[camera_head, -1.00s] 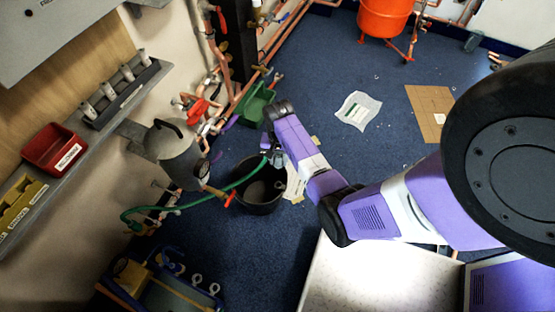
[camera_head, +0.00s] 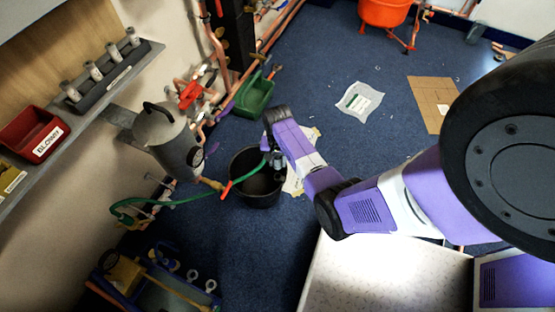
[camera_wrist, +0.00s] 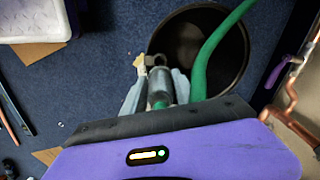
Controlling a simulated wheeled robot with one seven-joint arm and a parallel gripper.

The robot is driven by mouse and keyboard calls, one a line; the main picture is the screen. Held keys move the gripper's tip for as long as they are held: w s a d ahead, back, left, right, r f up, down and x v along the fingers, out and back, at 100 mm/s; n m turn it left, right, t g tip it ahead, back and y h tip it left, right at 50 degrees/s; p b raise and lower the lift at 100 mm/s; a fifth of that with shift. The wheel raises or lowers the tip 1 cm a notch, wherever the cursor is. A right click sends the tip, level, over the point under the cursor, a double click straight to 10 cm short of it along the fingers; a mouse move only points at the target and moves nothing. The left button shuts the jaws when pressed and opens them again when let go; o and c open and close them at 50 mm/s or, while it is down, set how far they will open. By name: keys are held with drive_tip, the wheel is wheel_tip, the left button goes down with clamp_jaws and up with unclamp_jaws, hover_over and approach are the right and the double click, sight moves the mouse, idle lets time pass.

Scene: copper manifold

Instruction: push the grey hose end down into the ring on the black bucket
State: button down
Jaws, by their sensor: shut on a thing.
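The black bucket (camera_head: 240,190) stands on the blue floor, and its dark rim also shows in the wrist view (camera_wrist: 243,68). My gripper (camera_head: 272,158) is over the bucket's upper right rim. In the wrist view my gripper (camera_wrist: 158,88) is shut around the grey hose end (camera_wrist: 160,86). The green hose (camera_head: 180,202) runs from the left to the gripper and crosses the bucket's mouth in the wrist view (camera_wrist: 205,58). A small grey part, perhaps the ring (camera_wrist: 155,60), is at the rim just beyond the hose end. I cannot tell whether the end is in it.
A blue and yellow tool tray (camera_head: 150,285) is at the lower left.

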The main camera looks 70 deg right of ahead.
sight(277, 168)
drive_tip(key=shift+f+b, duration=1.4)
drive_tip(key=shift+f, duration=0.9)
drive_tip(key=shift+f, duration=0.25)
drive_tip(key=shift+f+b, duration=1.1)
drive_tip(key=shift+f, duration=0.1)
drive_tip(key=shift+f+b, duration=0.35)
drive_tip(key=shift+f, duration=0.4)
drive_tip(key=c, duration=0.9)
unclamp_jaws()
drive_tip(key=shift+r+p, duration=1.85)
drive_tip(key=shift+r, duration=2.05)
